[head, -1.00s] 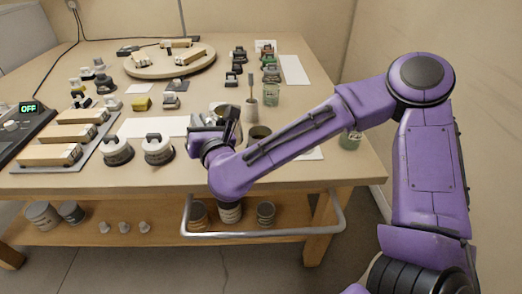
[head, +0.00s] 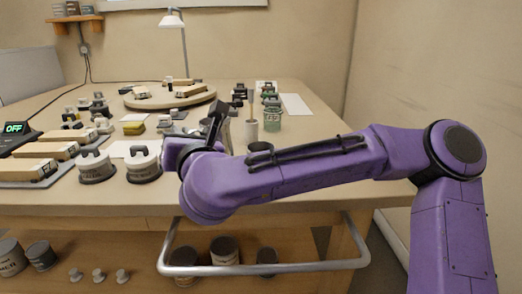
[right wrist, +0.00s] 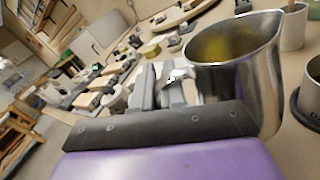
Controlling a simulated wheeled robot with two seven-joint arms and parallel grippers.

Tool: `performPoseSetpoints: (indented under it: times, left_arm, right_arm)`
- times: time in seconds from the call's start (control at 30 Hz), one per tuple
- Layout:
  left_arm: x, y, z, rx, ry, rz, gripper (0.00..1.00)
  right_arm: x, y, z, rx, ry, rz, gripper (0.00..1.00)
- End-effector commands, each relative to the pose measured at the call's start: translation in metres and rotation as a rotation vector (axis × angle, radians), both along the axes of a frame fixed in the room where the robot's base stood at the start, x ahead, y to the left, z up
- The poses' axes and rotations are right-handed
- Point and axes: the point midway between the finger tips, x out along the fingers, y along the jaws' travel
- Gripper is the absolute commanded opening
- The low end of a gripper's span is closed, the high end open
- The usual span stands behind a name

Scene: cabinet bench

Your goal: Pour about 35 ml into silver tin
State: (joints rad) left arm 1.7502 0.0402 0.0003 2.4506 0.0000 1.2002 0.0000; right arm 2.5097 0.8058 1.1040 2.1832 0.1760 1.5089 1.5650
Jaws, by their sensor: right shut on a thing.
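In the right wrist view a shiny silver metal jug (right wrist: 240,70) stands out, with a yellowish inside; how much liquid it holds cannot be told. My right gripper (right wrist: 170,88) is shut on this jug, at its near side. In the head view my right gripper (head: 213,128) is above the bench's front part, and my arm hides most of the jug. A metal tin (right wrist: 313,92) with a dark base is cut off at the right edge of the wrist view, apart from the jug. In the head view a dark-rimmed tin (head: 260,147) shows behind my forearm. My left gripper is out of view.
Two white lidded pots (head: 143,164) stand left of my gripper. A white cup with a brush (head: 251,131) and a green jar (head: 272,124) stand behind my arm. A round board (head: 170,98) with blocks lies farther back. A metal rail (head: 265,268) runs along the front.

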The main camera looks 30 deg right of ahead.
Motion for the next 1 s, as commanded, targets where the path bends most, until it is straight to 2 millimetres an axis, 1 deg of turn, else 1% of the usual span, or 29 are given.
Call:
performPoseSetpoints:
  times: [0.23, 0.47, 0.57, 0.97, 1.0]
  left_arm:
    - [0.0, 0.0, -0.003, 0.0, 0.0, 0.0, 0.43]
    - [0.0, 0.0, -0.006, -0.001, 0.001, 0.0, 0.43]
    - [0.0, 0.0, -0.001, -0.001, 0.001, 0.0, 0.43]
    - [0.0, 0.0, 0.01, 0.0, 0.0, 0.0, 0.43]
    - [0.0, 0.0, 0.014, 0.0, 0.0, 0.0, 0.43]
  right_arm:
    - [-0.001, -0.005, 0.0, 0.058, -0.003, 0.002, 0.0]
    - [-0.001, -0.015, 0.0, 0.18, -0.007, 0.0, 0.0]
    - [-0.002, -0.022, 0.009, 0.245, -0.01, 0.001, 0.0]
    - [-0.003, -0.051, 0.026, 0.507, -0.018, 0.001, 0.0]
    - [-0.003, -0.054, 0.03, 0.532, -0.019, 0.001, 0.0]
